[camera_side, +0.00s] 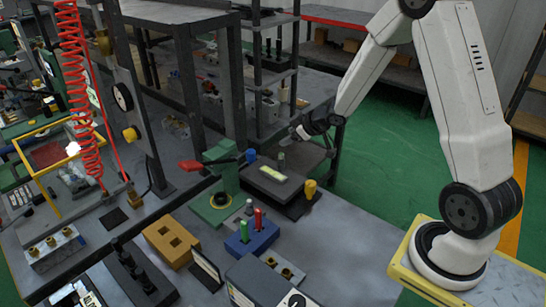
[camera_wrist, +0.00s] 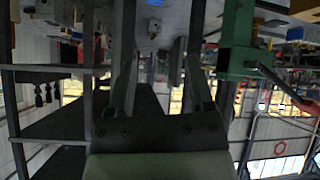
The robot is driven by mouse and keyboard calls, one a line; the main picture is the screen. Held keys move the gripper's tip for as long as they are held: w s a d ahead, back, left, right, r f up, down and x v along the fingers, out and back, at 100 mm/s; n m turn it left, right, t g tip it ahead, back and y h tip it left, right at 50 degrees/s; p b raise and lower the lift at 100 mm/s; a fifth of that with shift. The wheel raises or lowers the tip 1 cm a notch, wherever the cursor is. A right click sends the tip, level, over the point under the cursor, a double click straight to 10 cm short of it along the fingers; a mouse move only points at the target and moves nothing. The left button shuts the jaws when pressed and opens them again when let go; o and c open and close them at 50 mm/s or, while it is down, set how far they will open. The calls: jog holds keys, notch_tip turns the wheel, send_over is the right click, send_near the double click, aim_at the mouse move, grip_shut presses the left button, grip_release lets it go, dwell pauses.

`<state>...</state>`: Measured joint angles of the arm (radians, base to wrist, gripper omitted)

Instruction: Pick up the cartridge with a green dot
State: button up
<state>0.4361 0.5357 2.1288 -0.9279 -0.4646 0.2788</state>
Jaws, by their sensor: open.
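A blue block (camera_side: 252,239) stands on the grey bench in the side view. A green upright piece (camera_side: 244,231) and a red upright piece (camera_side: 258,219) stand in it. The green one may be the cartridge, but a dot on it is too small to make out. My gripper (camera_side: 303,131) is up and behind the block, well away from it, near the bench's back right edge. In the wrist view my gripper (camera_wrist: 160,88) shows two fingers spread apart with nothing between them. The blue block cannot be made out there.
A green press (camera_side: 222,175) with a red handle stands left of my gripper. A dark plate (camera_side: 272,184) and a yellow knob (camera_side: 310,188) lie below it. A yellow block (camera_side: 171,243) and a black peg rack (camera_side: 136,272) sit front left. The bench right of the blue block is clear.

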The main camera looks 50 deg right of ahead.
aim_at(283, 154)
jog(key=shift+s+d+f+n+y, duration=0.95)
jog(key=shift+d+f+n+y, duration=0.65)
jog(key=shift+d+f+y, duration=1.25)
jog(key=shift+t+y, duration=0.25)
jog(key=shift+t, duration=0.05)
jog(key=shift+a+x, duration=0.15)
jog(key=shift+x, duration=1.9)
jog(key=shift+a+x, duration=0.2)
jog(key=shift+x, duration=1.9)
jog(key=shift+s+r, duration=0.15)
grip_shut()
